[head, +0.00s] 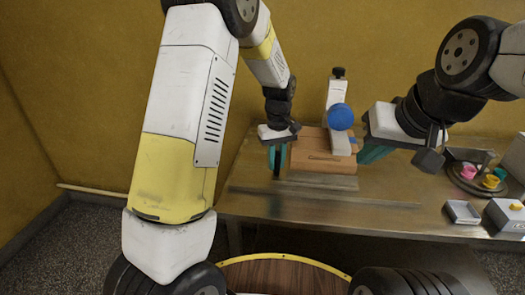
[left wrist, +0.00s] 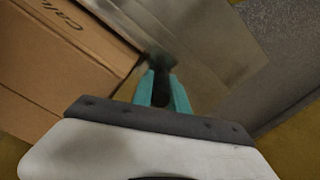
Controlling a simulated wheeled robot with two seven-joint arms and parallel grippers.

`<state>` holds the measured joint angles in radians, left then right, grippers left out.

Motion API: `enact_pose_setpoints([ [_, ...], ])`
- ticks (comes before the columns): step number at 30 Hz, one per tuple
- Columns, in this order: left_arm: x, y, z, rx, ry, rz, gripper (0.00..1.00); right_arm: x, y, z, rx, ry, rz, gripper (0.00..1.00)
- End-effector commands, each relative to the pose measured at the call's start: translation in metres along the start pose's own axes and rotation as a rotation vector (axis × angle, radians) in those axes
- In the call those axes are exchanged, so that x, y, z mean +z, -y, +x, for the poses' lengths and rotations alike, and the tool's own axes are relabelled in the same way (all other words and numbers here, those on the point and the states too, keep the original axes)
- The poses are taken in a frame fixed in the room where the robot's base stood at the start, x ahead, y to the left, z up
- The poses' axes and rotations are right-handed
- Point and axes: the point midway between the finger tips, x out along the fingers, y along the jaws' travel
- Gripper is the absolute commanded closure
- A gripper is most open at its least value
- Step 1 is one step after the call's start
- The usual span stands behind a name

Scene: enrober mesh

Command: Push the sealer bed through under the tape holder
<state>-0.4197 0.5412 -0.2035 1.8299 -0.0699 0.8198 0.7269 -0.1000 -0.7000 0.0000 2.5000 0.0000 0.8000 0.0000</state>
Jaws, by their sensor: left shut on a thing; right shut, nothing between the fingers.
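A brown cardboard box (head: 312,164) lies on a grey metal plate (head: 335,183), which looks like the sealer bed. The box also shows in the left wrist view (left wrist: 60,60), beside bare metal (left wrist: 190,30). The white tape holder (head: 339,142) with a blue disc (head: 340,117) stands over the box's right part in the head view; exact clearance is unclear. My left gripper (head: 277,166) points down at the box's left end, shut on a dark upright handle (left wrist: 160,92) between its teal fingers. My right gripper (head: 368,154) is shut and empty, right of the tape holder.
The metal table (head: 400,207) has bare room at front right. A yellow wall (head: 90,90) is behind.

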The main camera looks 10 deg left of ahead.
Motion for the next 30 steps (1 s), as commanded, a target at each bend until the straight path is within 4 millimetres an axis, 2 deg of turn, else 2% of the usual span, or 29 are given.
enact_pose_setpoints([
  [3,0.011,-0.022,-0.001,0.001,0.0,0.005,1.0,0.0,0.0,0.0,0.0,0.0,0.0,1.0],
  [9,0.022,-0.044,-0.001,0.002,0.0,0.004,1.0,0.0,0.0,0.0,0.0,0.0,0.0,1.0],
  [15,0.026,-0.053,-0.001,0.002,-0.001,0.001,1.0,0.0,0.0,0.0,0.0,0.0,0.0,1.0],
  [26,0.026,-0.053,-0.001,0.002,-0.001,0.0,1.0,0.0,0.0,0.0,0.0,0.0,0.0,1.0],
  [27,0.026,-0.053,-0.001,0.002,-0.001,0.0,0.72,0.0,0.0,0.0,0.0,0.0,0.0,1.0],
  [30,0.026,-0.053,-0.001,0.002,-0.001,0.0,0.71,0.0,0.0,0.0,0.0,0.0,0.0,1.0],
])
